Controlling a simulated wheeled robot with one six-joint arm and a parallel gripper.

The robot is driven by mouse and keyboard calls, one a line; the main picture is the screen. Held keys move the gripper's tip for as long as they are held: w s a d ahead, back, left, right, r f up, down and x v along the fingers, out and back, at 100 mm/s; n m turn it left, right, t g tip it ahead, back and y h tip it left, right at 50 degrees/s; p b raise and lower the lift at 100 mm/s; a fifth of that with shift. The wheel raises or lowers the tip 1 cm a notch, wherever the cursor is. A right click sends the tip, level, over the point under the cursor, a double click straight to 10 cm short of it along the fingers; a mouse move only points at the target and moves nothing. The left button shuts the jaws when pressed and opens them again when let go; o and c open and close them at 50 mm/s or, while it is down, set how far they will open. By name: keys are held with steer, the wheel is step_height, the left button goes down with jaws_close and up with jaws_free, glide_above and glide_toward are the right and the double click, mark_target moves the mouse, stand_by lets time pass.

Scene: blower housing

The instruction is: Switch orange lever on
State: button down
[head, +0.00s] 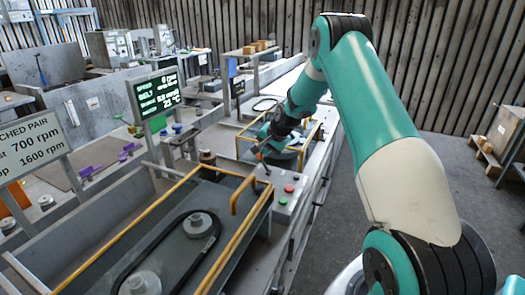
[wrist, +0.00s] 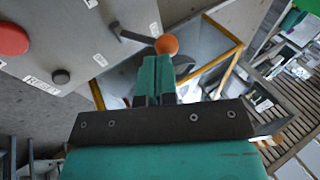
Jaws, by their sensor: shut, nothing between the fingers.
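The orange lever shows in the wrist view as an orange ball (wrist: 167,44) on a dark arm (wrist: 133,37) that comes out of a grey panel (wrist: 65,30). My gripper (wrist: 158,62) is shut and empty, its teal fingertips right at the near side of the ball. They look touching or very close; I cannot tell which. In the head view my gripper (head: 266,144) is small, above the front panel, and the orange ball (head: 260,156) is just below it. Whether the lever is on or off cannot be read.
A red button (wrist: 12,39) and a black knob (wrist: 61,76) sit on the panel in the wrist view. In the head view a yellow rail (head: 236,197) and a belt drive (head: 199,224) lie left of the panel.

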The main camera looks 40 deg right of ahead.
steer(key=shift+r+p, duration=0.45)
steer(key=shift+r, duration=0.35)
steer(key=w+r+b+v, duration=0.1)
steer(key=v, duration=1.2)
steer(key=shift+w+a+r, duration=0.2)
steer(key=shift+a+r, duration=0.2)
steer(key=shift+a, duration=0.1)
